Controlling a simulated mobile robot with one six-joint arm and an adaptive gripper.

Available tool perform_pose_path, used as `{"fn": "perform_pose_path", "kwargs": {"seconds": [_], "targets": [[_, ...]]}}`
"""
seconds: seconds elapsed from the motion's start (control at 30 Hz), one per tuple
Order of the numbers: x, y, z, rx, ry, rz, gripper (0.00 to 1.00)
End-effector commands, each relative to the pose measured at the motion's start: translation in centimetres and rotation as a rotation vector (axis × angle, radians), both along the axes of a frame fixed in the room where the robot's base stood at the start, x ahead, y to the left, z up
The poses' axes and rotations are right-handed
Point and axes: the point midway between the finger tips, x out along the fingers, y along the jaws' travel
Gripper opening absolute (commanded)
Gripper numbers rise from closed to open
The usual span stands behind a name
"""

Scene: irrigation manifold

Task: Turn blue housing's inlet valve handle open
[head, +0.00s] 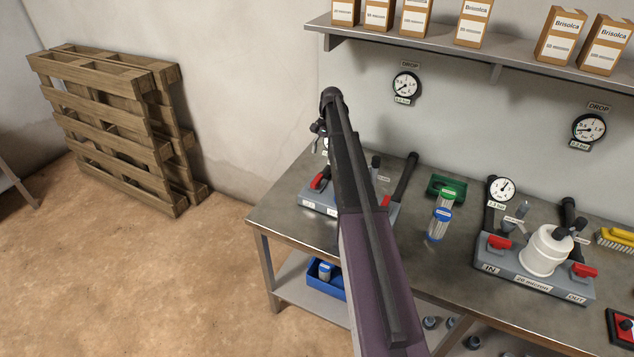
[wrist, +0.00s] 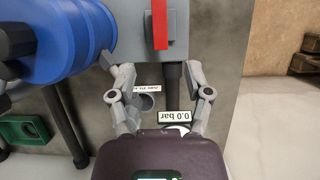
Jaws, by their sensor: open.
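The blue housing (wrist: 68,45) is a large ribbed blue cylinder at the upper left of the wrist view. A red valve handle (wrist: 160,25) stands on the grey manifold block (wrist: 143,48) beside it, upright in that picture. My gripper (wrist: 158,75) is open, its two grey fingers apart, with the handle lying between and beyond the fingertips, not visibly touched. In the head view my arm hides the blue housing and most of its manifold (head: 318,203); a red handle (head: 320,180) shows left of the arm. My gripper is mostly hidden there.
An upside-down "0.0 bar" label (wrist: 175,117) and dark pipes lie below the block. On the bench (head: 300,228) a green tray (head: 447,188), small filter cups (head: 439,225) and a white-housing manifold (head: 546,250) stand to the right. A shelf (head: 420,42) with cartons hangs above.

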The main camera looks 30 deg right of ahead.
Motion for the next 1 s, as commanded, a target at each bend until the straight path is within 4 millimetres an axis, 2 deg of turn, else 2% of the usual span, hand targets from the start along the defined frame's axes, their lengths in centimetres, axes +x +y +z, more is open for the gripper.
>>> {"fn": "perform_pose_path", "kwargs": {"seconds": [0.03, 1.0], "targets": [[-0.2, 0.2, -0.8, 0.000, 0.000, 0.000, 0.64], [-2.1, 2.5, -8.1, 0.000, 0.000, -0.001, 0.64]]}}
